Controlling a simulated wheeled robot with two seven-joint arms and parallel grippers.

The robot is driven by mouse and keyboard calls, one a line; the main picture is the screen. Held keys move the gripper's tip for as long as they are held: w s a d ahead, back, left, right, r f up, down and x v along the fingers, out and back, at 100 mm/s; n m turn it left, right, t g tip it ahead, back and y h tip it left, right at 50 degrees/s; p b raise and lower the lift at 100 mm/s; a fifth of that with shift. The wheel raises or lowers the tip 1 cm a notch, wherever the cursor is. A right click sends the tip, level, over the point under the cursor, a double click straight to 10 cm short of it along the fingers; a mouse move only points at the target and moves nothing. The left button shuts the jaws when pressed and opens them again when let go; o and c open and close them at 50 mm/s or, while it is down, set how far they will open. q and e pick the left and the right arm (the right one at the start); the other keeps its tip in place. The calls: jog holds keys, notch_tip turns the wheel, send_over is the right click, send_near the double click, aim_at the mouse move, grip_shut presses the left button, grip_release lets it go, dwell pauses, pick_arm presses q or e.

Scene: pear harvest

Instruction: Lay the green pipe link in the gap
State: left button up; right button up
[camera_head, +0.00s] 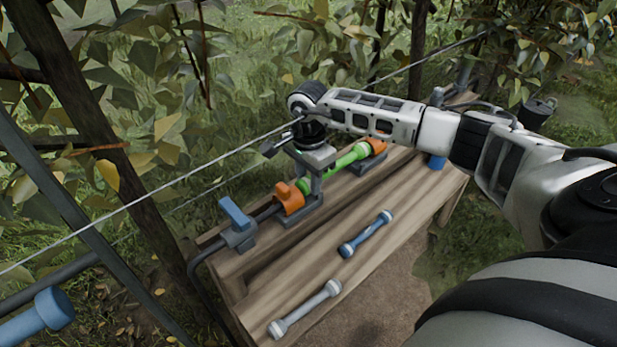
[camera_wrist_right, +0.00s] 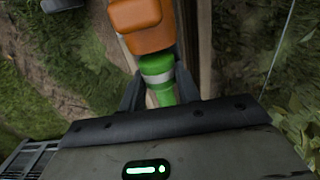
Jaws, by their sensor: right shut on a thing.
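The green pipe link (camera_head: 345,159) lies lengthwise between two orange couplings, the near one (camera_head: 288,199) and the far one (camera_head: 376,146), over the bench. It lines up with both; I cannot tell whether it is fully seated or slightly above. My right gripper (camera_head: 314,178) points down and is shut on the link near its near end. In the right wrist view the green link (camera_wrist_right: 157,72) runs between my fingers, and its end meets or nearly meets an orange coupling (camera_wrist_right: 142,28). My left gripper is not in view.
A blue pipe link (camera_head: 366,235) and a grey one (camera_head: 304,310) lie on the wooden bench (camera_head: 335,278). A blue-handled valve (camera_head: 236,215) stands left of the near coupling. A wire (camera_head: 180,184) and leafy branches run behind the bench.

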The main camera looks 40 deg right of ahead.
jog(key=shift+f, duration=0.1)
jog(key=o, duration=1.1)
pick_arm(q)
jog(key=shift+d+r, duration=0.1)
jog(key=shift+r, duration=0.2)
pick_arm(e)
notch_tip(320, 180, up, 16)
